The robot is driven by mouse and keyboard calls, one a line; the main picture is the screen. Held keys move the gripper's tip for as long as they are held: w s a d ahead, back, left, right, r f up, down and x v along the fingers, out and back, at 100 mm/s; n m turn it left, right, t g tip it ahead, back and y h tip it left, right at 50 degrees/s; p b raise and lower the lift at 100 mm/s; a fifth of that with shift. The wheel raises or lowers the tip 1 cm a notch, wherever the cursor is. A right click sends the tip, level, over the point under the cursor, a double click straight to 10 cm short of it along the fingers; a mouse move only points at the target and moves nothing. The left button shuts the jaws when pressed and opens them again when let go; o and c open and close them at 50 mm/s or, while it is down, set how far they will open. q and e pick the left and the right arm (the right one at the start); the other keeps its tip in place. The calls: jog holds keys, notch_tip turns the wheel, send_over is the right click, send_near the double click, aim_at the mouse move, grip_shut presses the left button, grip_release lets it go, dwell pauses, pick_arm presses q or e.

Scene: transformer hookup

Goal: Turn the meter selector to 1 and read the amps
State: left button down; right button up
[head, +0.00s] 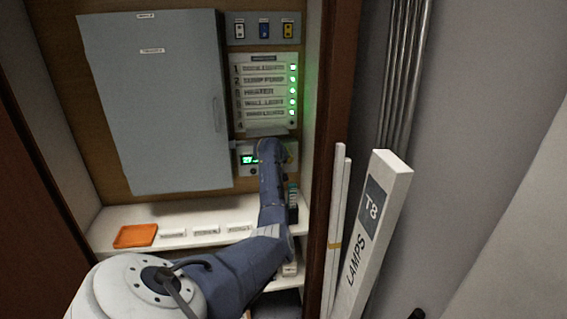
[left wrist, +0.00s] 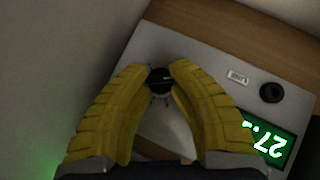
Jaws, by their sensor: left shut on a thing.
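The meter (head: 245,170) is a pale box low on the back panel, below a list of lamps. Its green-lit display (head: 250,160) is too small to read in the head view. In the left wrist view the display (left wrist: 272,141) appears turned around and shows "27." with the rest hidden behind a yellow finger. The selector knob (left wrist: 160,82) is small and black with a light pointer line. My left gripper (left wrist: 160,75) is shut on the knob, one yellow finger on each side. The position numbers around it cannot be read. My right gripper is out of view.
A grey cabinet door (head: 165,100) stands left of the meter. The labelled panel (head: 264,92) above has several green lamps. An orange tray (head: 135,236) lies on the white shelf (head: 195,217). A long "LAMPS T8" box (head: 372,215) leans at the right.

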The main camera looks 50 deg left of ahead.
pick_arm(q)
jog(key=shift+d, duration=0.1)
jog(key=g, duration=0.1)
jog(key=m+g+y, duration=0.1)
jog(key=shift+w+d+f+m+g, duration=0.1)
jog(key=shift+w+m+g, duration=0.05)
jog(key=shift+m+g, duration=0.15)
jog(key=shift+m+g+y, duration=0.8)
jog(key=shift+g, duration=0.5)
jog(key=shift+f, duration=0.15)
jog(key=c, duration=1.1)
grip_release()
jog(key=shift+r, duration=0.2)
